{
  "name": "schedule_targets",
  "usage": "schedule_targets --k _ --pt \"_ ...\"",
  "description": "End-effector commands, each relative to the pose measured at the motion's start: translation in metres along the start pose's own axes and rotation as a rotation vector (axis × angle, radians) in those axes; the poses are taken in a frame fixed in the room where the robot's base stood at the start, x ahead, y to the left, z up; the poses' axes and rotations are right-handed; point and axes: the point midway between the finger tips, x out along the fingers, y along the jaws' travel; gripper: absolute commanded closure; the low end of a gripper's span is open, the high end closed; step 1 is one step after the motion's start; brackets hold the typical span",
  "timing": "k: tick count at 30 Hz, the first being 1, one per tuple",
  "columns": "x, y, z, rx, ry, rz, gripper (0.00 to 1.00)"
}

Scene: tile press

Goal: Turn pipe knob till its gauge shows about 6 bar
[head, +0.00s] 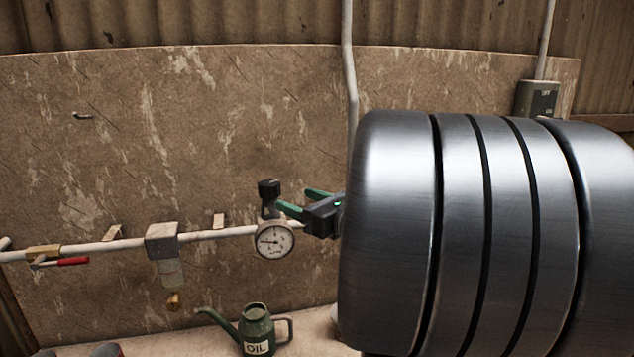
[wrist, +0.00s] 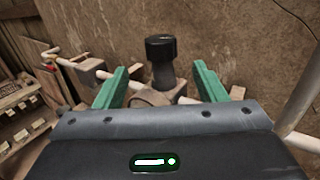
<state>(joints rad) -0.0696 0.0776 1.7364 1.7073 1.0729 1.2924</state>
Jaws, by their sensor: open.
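The black pipe knob (head: 269,188) stands upright on top of the regulator on the wall pipe; it also shows in the wrist view (wrist: 161,62). The round white gauge (head: 274,240) hangs just below it, its dark needle pointing left; the numbers are too small to read. My gripper (head: 298,198) is open, its green fingers to the right of the knob in the head view. In the wrist view the knob is ahead, between the two green fingers (wrist: 158,86) and slightly beyond their tips. I see no contact with it.
A pale pipe (head: 215,234) runs along the wall, with a filter unit (head: 162,240) and a red-handled valve (head: 73,261) on the left. A green oil can (head: 257,327) stands below the gauge. My large metal arm part covers the right side.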

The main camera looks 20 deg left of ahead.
Motion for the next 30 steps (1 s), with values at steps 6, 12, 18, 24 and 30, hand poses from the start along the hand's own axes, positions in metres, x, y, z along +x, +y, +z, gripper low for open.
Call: schedule_targets --k 6,12,18,24,30 --pt "0.041 0.001 0.001 0.002 0.003 0.005 0.35" --pt "0.082 0.001 0.002 0.003 0.002 0.004 0.35" --pt "0.11 0.001 0.001 0.001 0.002 0.002 0.35" --pt "0.121 0.0 0.0 0.001 0.001 0.0 0.35" --pt "0.121 0.0 0.0 0.0 0.001 0.0 0.35"
